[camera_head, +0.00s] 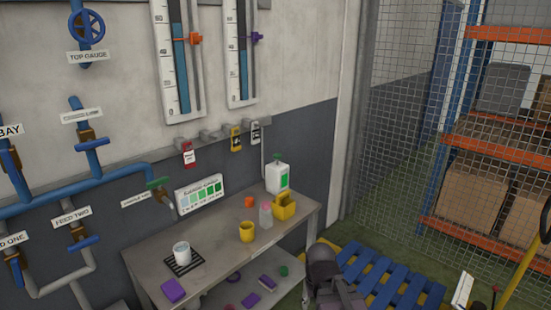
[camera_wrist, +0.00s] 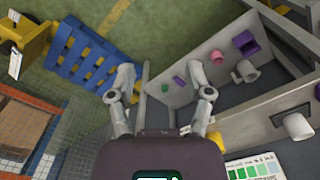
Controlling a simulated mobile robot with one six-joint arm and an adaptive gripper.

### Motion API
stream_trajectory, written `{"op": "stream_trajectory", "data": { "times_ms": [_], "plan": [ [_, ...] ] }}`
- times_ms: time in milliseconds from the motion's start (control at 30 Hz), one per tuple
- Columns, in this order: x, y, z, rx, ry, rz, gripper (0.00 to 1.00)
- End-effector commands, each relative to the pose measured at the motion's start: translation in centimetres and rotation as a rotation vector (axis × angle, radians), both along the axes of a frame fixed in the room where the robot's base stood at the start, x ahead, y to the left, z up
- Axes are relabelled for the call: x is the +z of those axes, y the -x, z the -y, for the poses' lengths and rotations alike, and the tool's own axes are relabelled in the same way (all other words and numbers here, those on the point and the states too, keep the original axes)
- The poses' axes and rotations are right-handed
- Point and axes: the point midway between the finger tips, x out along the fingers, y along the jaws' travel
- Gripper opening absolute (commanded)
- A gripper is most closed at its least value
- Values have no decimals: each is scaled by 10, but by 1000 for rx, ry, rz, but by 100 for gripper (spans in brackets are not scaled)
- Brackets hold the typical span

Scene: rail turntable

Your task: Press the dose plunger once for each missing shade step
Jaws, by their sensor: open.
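A white dose bottle (camera_head: 277,179) with a green label stands upright at the back right of the bench, and its green plunger (camera_head: 277,156) sticks up from the top. A shade card (camera_head: 200,194) with a row of green patches leans at the back of the bench; it also shows in the wrist view (camera_wrist: 252,168). The patches are too small to read exactly. A white cup (camera_head: 181,252) stands on a black striped mat at the bench's left. My gripper (camera_wrist: 160,78) is open, with nothing between its fingers, beyond the bench's right end in the head view.
The bench (camera_head: 215,262) also carries a yellow cup (camera_head: 246,232), a pink bottle (camera_head: 265,214), a yellow caddy (camera_head: 286,206) and a purple block (camera_head: 172,290). Blue pipes run along the wall at left. A blue pallet (camera_head: 385,280) lies on the floor at right.

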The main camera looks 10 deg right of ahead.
Motion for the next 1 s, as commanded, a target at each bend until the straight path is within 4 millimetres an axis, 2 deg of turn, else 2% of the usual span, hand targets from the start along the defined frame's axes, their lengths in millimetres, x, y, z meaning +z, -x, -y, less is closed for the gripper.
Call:
{"op": "stream_trajectory", "data": {
  "times_ms": [367, 467, 600, 1000],
  "plan": [
    [0, 0, 0, 0, 0, 0, 66],
    [0, 0, 0, 0, 0, 0, 42],
    [0, 0, 0, 0, 0, 0, 0],
    [0, 0, 0, 0, 0, 0, 0]
  ]
}}
